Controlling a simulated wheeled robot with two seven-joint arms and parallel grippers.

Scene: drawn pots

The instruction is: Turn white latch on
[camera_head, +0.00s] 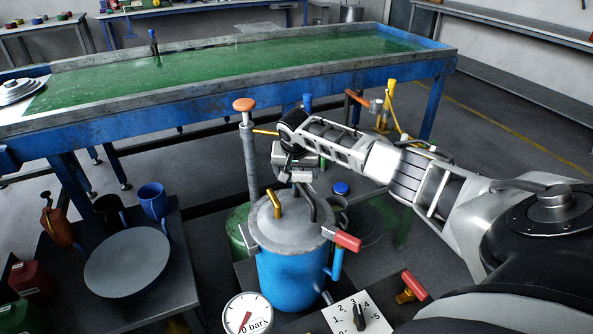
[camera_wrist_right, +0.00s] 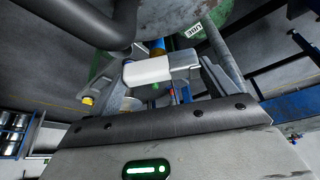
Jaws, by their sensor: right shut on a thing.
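The white latch (camera_wrist_right: 150,70) shows in the right wrist view as a pale block between the two fingers of my right gripper (camera_wrist_right: 163,75). The fingers are shut on it. In the head view my right gripper (camera_head: 297,175) reaches in from the right and points down over the lid of a blue pot (camera_head: 290,278). The latch cannot be made out there, as the gripper covers that spot. My left gripper is not in view.
A pressure gauge (camera_head: 247,315), a numbered dial (camera_head: 359,317) and a red-handled lever (camera_head: 347,241) are near the pot. A low table at left holds a round grey plate (camera_head: 128,263) and mugs. A long green-topped table (camera_head: 240,62) stands behind.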

